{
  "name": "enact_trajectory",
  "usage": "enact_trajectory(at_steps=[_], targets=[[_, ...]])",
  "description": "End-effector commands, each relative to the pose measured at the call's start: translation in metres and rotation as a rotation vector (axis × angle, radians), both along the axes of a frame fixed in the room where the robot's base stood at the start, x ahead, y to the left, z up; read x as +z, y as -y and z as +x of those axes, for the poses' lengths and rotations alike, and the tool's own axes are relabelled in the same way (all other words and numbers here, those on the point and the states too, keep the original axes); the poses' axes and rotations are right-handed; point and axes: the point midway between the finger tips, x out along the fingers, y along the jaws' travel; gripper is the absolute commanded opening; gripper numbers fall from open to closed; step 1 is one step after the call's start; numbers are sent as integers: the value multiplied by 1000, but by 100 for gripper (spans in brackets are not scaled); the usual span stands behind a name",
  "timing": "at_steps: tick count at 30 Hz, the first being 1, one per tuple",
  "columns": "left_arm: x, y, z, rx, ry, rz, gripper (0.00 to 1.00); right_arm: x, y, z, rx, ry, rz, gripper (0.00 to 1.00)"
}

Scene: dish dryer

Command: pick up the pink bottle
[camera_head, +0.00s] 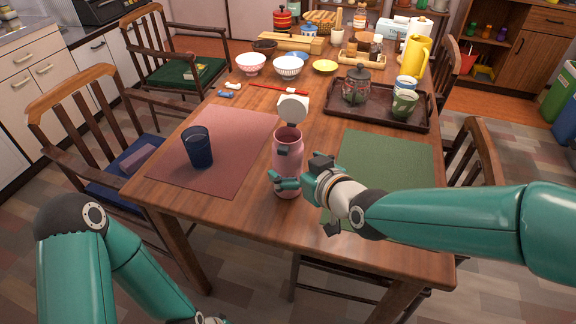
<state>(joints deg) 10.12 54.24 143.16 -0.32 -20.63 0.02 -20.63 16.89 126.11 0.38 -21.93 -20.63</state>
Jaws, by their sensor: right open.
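The pink bottle (288,144) stands upright near the front edge of the table, between the two placemats. A white and grey round piece (293,109) shows just above its mouth, and it looks like a raised lid. My right gripper (286,172) reaches in from the right at the bottle's lower half. It is open, with parts of its fingers in front of the bottle. Whether they touch it, I cannot tell. The gripper hides some of the bottle's lower right side. My left arm (105,268) is low at the left, and its gripper is out of the picture.
A dark blue cup (197,148) stands on the red placemat (242,132), left of the bottle. A green placemat (392,152) lies to the right. Behind it, a dark tray (417,120) holds a teapot (356,86) and cups (404,104). Bowls (288,67) stand farther back.

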Motion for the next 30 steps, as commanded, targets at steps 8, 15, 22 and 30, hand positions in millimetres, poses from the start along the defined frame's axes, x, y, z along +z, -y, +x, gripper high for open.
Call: enact_trajectory(at_steps=[8,15,22,30], targets=[[-3,0,0,0,0,0,0,-12,-7,26,0,-2,0,99],[-3,0,0,0,0,0,0,-20,-18,46,1,-2,1,99],[-3,0,0,0,0,0,0,-20,-18,46,1,-1,1,98],[-3,0,0,0,0,0,0,-20,-17,46,0,0,1,52]])
